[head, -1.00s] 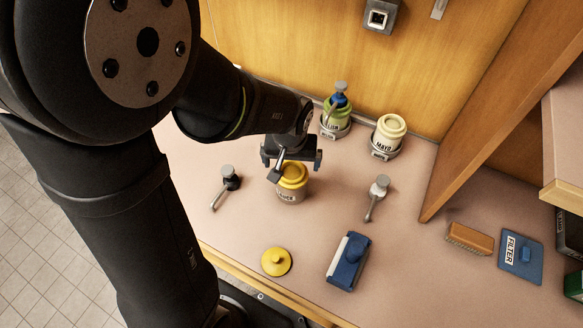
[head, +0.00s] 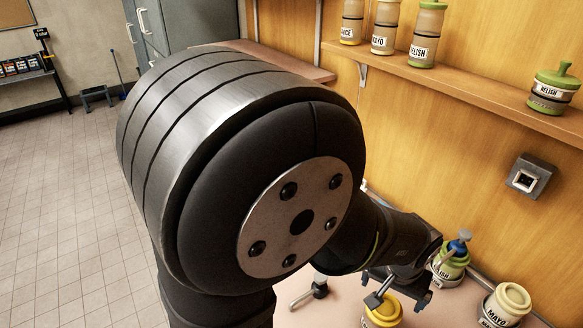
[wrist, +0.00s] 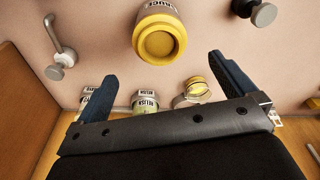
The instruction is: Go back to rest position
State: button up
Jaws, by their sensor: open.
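My gripper (head: 400,288) is at the lower right of the head view, over the counter. Its two blue fingers are spread open with nothing between them in the wrist view (wrist: 163,85). A jar with a yellow top (head: 382,312) stands just in front of it, cut by the lower edge of the head view. In the wrist view the same jar (wrist: 160,35) is beyond the fingertips, apart from them.
A green-topped relish jar (head: 450,266) with a pump and a mayo jar (head: 507,303) stand by the wooden wall. A pump (head: 319,285) is left of my gripper. A shelf (head: 470,88) above holds several bottles. A grey box (head: 528,178) is on the wall.

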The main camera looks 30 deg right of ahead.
aim_at(385, 308)
jog(key=f, duration=0.3)
jog(key=d+f, duration=0.1)
jog(key=f, duration=0.7)
jog(key=shift+w+d, duration=0.2)
jog(key=shift+w, duration=0.1)
jog(key=shift+r, duration=0.1)
jog(key=shift+r, duration=0.1)
